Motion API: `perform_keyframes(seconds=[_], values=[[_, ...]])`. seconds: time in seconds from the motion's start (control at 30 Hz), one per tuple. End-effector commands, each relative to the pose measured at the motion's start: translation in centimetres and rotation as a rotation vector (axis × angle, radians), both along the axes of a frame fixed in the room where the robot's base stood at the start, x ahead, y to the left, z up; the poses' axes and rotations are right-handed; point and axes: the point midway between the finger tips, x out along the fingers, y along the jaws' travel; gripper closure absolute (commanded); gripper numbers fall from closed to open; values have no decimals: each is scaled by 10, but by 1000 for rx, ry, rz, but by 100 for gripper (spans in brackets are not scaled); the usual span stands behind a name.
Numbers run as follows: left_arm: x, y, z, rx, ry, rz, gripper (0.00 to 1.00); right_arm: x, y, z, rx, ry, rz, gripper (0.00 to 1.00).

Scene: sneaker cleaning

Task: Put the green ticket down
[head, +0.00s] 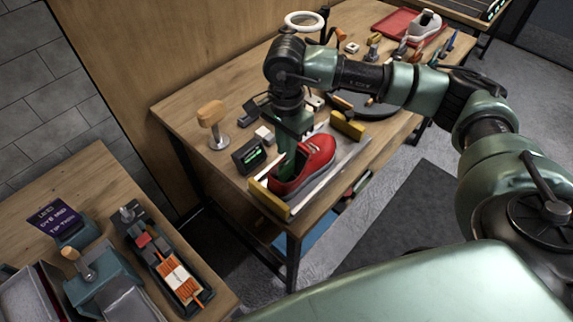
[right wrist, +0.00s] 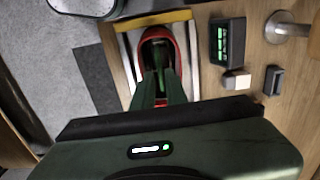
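A red sneaker (head: 312,160) with a pale sole rests in a light tray with yellow end bars (head: 268,200). In the right wrist view the opening of the sneaker (right wrist: 177,46) faces me. My right gripper (head: 286,172) points down at this opening, its green fingers close together. In the right wrist view the fingers (right wrist: 161,84) reach over the opening. Dark green shows between and ahead of them; I cannot tell whether this is the green ticket or only the fingers. No separate green ticket stands out elsewhere. My left gripper is not in view.
Left of the sneaker are a small dark display with green marks (head: 249,156) and a wooden-handled tool (head: 212,122). A white ring (head: 304,20) and a red tray (head: 408,24) are farther back. A lower table holds a purple sign (head: 56,220) and a narrow tool tray (head: 160,262).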

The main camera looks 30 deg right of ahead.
Motion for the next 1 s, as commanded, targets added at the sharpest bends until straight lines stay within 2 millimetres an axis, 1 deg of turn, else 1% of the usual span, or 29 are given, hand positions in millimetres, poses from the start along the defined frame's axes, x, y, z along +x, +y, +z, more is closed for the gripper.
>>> perform_keyframes(seconds=[0.03, 0.13, 0.3, 0.43, 0.87, 1.0], values=[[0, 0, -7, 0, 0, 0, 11, 1, 0, 7, 0, -3, 1, 87], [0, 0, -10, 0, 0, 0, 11, 1, 0, 22, 1, -3, 0, 87], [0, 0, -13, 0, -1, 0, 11, 0, 0, 35, 1, 0, 0, 87], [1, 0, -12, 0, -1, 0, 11, 0, 0, 37, 0, 1, 0, 87], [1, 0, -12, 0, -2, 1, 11, 0, 0, 37, 0, 1, 0, 87], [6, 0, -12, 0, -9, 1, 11, 0, 0, 37, 0, 1, 0, 87]])
